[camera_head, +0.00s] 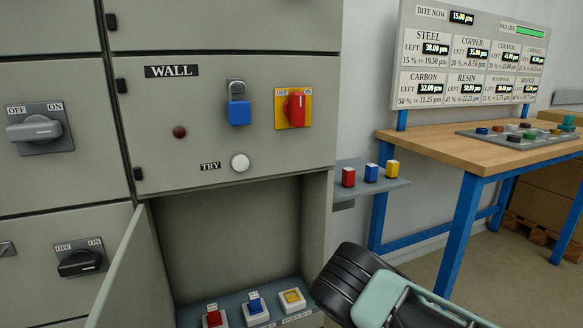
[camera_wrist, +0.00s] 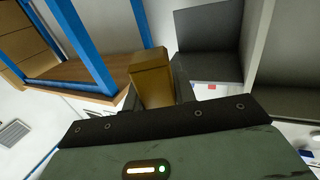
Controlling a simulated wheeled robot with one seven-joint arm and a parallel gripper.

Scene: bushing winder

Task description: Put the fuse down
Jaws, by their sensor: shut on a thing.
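My gripper (camera_wrist: 156,90) is shut on a yellow-brown block, the fuse (camera_wrist: 150,72), which sticks up between the dark fingers in the wrist view. In the head view my dark wrist and green hand show at the bottom right; the fingertips and held fuse cannot be made out there. A small grey wall shelf (camera_head: 345,197) carries a red fuse (camera_head: 348,177), a blue fuse (camera_head: 371,173) and a yellow fuse (camera_head: 392,169). In the open cabinet bay, a red piece (camera_head: 214,318), a blue piece (camera_head: 255,306) and a yellow piece (camera_head: 292,296) sit in white holders.
The open cabinet door (camera_head: 135,275) stands at the bay's left. Above the bay are a blue padlock (camera_head: 239,111) and a red rotary switch (camera_head: 296,108).

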